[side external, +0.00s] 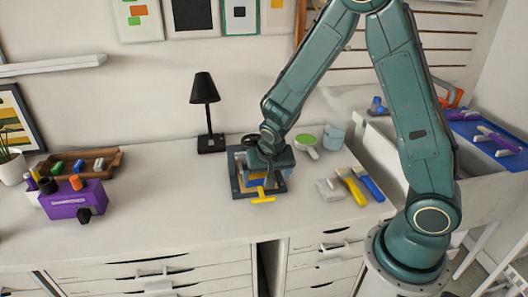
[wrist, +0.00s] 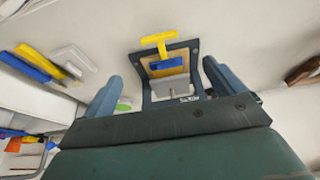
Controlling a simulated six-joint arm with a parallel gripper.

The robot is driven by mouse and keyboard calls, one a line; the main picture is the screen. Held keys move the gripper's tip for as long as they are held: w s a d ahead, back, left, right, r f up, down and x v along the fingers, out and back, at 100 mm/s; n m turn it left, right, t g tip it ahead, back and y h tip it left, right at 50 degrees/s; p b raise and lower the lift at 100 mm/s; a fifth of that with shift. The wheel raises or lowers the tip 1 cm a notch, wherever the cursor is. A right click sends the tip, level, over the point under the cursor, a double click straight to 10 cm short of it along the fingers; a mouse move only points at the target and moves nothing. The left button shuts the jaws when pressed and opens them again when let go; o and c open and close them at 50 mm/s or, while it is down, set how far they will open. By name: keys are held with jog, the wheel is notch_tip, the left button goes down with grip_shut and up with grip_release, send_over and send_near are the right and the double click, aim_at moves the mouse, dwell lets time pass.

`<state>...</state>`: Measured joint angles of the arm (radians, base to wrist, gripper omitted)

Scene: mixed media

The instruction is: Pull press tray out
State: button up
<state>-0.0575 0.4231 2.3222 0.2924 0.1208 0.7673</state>
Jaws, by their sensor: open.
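The press (side external: 237,183) is a dark blue-grey frame on the white worktop, with a black round knob on top. The press tray's yellow T-shaped handle (side external: 263,197) sticks out at its front; it also shows in the wrist view (wrist: 157,41). Behind the handle, the wrist view shows a tan and blue tray surface (wrist: 168,68) and a grey plate (wrist: 170,86) within the frame. My gripper (side external: 268,180) is over the press, behind the handle. In the wrist view its two fingers (wrist: 163,78) are apart, with nothing held between them. My gripper hides part of the press in the side view.
A black lamp (side external: 205,112) stands behind left. A purple box (side external: 74,201) and a wooden tray (side external: 105,162) are at the left. Yellow and blue tools (side external: 353,187) and a green-topped round item (side external: 306,141) lie right. The worktop before the handle is clear.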

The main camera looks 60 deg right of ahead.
aim_at(263, 198)
jog(key=shift+x, duration=6.6)
jog(key=c, duration=1.4)
jog(key=s+a, duration=0.8)
jog(key=shift+s+a, duration=0.25)
jog(key=o, duration=1.4)
jog(key=shift+r, duration=0.1)
jog(key=v, duration=1.3)
jog(key=shift+r, duration=0.25)
jog(key=shift+s+a, duration=0.1)
